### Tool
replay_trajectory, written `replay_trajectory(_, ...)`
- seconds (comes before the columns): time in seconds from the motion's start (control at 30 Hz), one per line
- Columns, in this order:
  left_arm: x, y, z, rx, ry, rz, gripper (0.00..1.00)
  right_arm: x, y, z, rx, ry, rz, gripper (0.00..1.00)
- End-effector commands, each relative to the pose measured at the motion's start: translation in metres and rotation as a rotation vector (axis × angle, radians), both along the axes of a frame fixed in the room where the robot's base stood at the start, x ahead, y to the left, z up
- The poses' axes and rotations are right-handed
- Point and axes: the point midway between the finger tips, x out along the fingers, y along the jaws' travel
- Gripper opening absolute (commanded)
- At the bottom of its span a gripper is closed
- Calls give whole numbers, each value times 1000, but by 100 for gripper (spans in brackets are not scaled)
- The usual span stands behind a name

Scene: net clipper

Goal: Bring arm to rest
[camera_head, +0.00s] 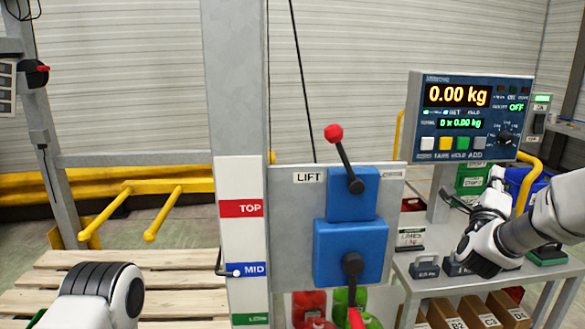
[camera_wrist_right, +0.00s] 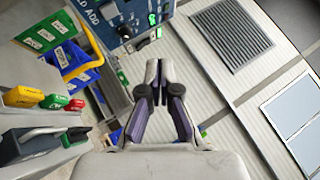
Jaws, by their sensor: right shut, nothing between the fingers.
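My right gripper (camera_head: 494,182) is in front of the shelf bench on the right, below the scale display. In the right wrist view the right gripper (camera_wrist_right: 154,68) has its fingertips together with nothing between them. It points towards the ribbed wall and touches nothing that I can see. Only a white and black part of my left arm shows at the lower left of the head view. My left gripper is out of view.
The scale display (camera_head: 468,115) reads 0.00 kg. A LIFT panel (camera_head: 290,225) with red-knobbed levers (camera_head: 334,134) stands in the centre. A grey bench (camera_head: 415,285) holds small black items above cardboard bins (camera_head: 480,312). Wooden pallet boards (camera_head: 180,275) lie at left.

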Motion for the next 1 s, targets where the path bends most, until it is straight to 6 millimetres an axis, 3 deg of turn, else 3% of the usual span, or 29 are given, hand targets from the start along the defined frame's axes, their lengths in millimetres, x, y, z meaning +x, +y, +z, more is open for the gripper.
replay_trajectory(0.03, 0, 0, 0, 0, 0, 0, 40, 0, 0, 0, 0, 0, 0, 0)
replay_trajectory(0.33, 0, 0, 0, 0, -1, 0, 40, 10, 11, -68, -13, 112, 17, 0)
replay_trajectory(0.57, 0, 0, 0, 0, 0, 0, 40, 4, 32, -150, -25, 269, 56, 0)
replay_trajectory(0.77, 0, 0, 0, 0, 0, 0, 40, -22, 63, -257, -53, 530, 130, 0)
replay_trajectory(0.87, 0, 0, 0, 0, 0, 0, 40, -55, 86, -330, -107, 755, 190, 0)
replay_trajectory(1.0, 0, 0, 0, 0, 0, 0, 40, -131, 120, -430, -247, 1135, 316, 0)
